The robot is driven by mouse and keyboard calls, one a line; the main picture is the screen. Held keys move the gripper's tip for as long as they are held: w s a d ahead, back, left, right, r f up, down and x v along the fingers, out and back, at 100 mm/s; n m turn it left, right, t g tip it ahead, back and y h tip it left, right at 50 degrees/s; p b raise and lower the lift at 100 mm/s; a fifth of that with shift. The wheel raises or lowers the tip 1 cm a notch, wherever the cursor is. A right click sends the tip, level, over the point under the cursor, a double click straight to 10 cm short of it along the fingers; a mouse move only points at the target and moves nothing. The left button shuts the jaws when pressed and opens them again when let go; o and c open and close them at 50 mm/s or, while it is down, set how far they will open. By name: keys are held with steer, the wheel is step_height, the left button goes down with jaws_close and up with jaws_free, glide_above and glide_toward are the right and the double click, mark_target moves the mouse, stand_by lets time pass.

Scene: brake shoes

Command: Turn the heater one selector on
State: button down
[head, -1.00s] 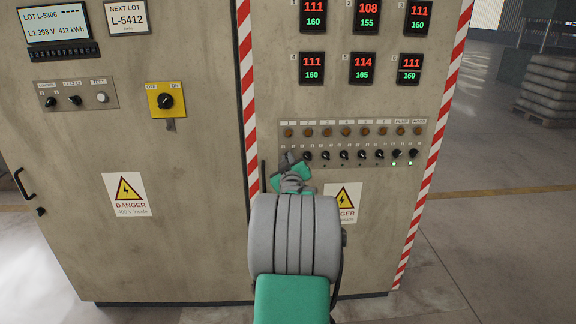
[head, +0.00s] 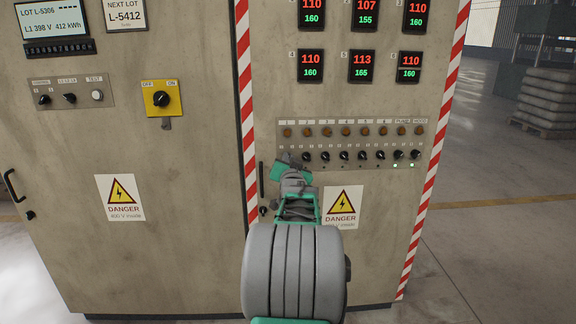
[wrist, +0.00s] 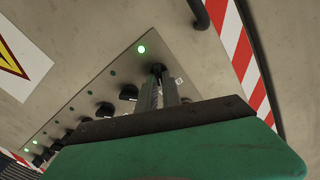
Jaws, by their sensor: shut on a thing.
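The heater one selector (wrist: 157,69) is the end knob of the row on the grey selector panel (wrist: 60,98), at the end nearest the red-and-white stripe. My gripper (wrist: 160,82) is shut on it in the wrist view, with the two fingers around the knob. The lamp (wrist: 141,49) beside this selector glows green. The knob's pointer is hidden by the fingers. In the head view my gripper (head: 288,162) is at the left end of the selector row and covers this selector and its lamp.
Several other black selectors (head: 345,155) continue to the right; the last two have green lamps lit. A black door handle (head: 262,180) is just left of my gripper. A danger sign (head: 342,207) is below right. A yellow switch (head: 162,98) is on the left door.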

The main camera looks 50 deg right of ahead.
steer(key=m+b, duration=0.1)
steer(key=m, duration=0.3)
steer(key=shift+d, duration=0.1)
steer(key=shift+m, duration=0.3)
steer(key=c, duration=1.5)
jaws_free()
steer(key=shift+s, duration=0.1)
steer(key=p+v, duration=0.1)
steer(key=v, duration=0.7)
